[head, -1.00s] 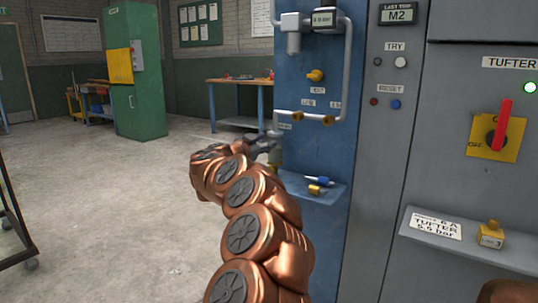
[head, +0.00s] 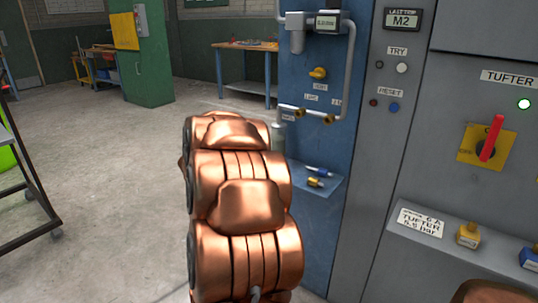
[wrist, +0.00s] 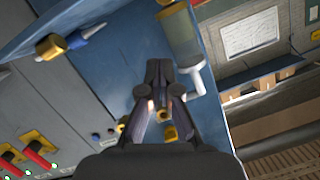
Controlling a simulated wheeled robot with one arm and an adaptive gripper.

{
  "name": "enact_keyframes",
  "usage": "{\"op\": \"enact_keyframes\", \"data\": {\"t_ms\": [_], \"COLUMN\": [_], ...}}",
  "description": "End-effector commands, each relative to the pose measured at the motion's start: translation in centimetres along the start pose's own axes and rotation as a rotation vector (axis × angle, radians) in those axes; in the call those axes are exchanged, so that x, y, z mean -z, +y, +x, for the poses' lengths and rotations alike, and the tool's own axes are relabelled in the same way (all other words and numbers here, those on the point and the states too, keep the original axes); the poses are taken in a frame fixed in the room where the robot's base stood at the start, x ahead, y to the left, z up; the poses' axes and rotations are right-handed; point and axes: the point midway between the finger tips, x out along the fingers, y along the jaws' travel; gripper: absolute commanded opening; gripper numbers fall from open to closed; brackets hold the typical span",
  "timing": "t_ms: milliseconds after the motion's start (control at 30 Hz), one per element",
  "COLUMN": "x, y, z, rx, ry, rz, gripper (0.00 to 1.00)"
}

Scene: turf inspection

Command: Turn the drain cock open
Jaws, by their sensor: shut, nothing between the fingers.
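The upright bowl (head: 278,137) hangs at the left edge of the blue panel in the head view, its lower part hidden by my arm. In the wrist view, where the scene looks upside down, the pale bowl (wrist: 182,38) is beside my fingers. A small brass piece (wrist: 166,2) at its end, cut by the top edge, looks like the drain cock; its handle position cannot be told. My gripper (wrist: 158,68) is shut and empty, apart from the brass piece. The head view hides my gripper behind the arm.
The blue panel (head: 308,148) carries a yellow knob (head: 318,73), pipework (head: 350,65) and brass fittings (head: 328,119). A small shelf (head: 323,194) below holds a blue item and a brass item. The grey cabinet (head: 405,150) stands right. Open floor (head: 110,180) lies left.

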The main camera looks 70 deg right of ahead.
Motion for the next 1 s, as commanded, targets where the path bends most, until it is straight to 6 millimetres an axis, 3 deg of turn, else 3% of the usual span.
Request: {"op": "enact_keyframes", "data": {"t_ms": [533,733,1000], "x": [0.0,-2.9,-3.9], "y": [0.2,0.2,0.0], "z": [9.0,9.5,9.6], "rx": [-0.002,0.0,0.001], "ry": [0.005,0.0,0.0], "rz": [0.0,-0.004,-0.002], "gripper": [0.0,0.0,0.0]}}
